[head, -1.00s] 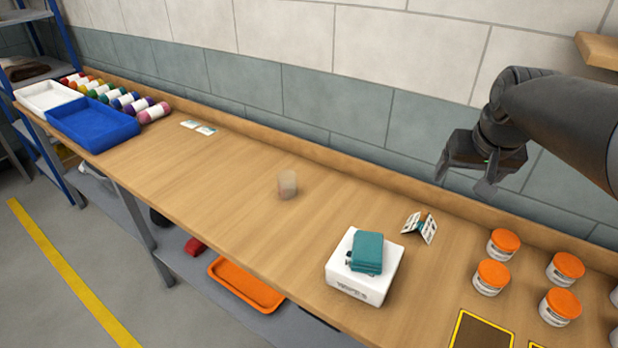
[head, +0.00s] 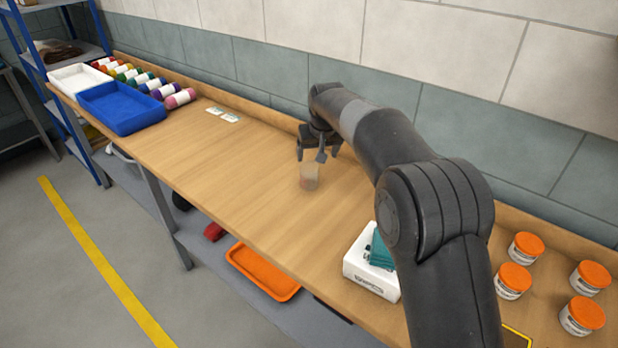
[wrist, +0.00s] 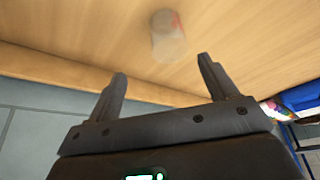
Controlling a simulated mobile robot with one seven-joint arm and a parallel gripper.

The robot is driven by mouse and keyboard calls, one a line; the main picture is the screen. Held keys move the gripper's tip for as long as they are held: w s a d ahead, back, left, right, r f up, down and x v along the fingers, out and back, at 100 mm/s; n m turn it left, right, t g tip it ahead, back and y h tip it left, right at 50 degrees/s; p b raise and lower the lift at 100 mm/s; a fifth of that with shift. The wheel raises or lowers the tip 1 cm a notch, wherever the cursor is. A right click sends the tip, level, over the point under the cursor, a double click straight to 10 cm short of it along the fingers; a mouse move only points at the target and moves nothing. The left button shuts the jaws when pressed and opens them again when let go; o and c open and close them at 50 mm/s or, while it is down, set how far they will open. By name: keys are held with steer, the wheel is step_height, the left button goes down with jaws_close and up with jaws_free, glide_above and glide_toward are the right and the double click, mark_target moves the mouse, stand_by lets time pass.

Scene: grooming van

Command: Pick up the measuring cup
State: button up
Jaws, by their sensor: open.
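The measuring cup (head: 309,178) is a small translucent cup with a reddish mark, standing on the wooden bench in the head view. It also shows, blurred, near the top of the wrist view (wrist: 168,36). My gripper (head: 312,157) is open and empty, just above and beside the cup on its wall side. In the wrist view the two fingers (wrist: 162,78) are spread apart, and the cup lies beyond their tips, not between them. No contact with the cup shows.
A white box (head: 366,268) with teal cloths (head: 381,250) is partly hidden behind my arm. Several orange-lidded jars (head: 513,279) stand at right. A blue tray (head: 122,109), a white tray (head: 81,78) and several coloured bottles (head: 180,98) are at far left. The bench left of the cup is mostly clear.

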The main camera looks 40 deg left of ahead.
mark_target(309, 175)
steer(key=x, duration=0.6)
steer(key=shift+s+a+f, duration=0.1)
steer(key=shift+s+a, duration=0.15)
steer(key=shift+a, duration=0.2)
steer(key=shift+a+x, duration=0.2)
steer(key=shift+x, duration=2.45)
steer(key=shift+c, duration=0.6)
steer(key=c, duration=0.9)
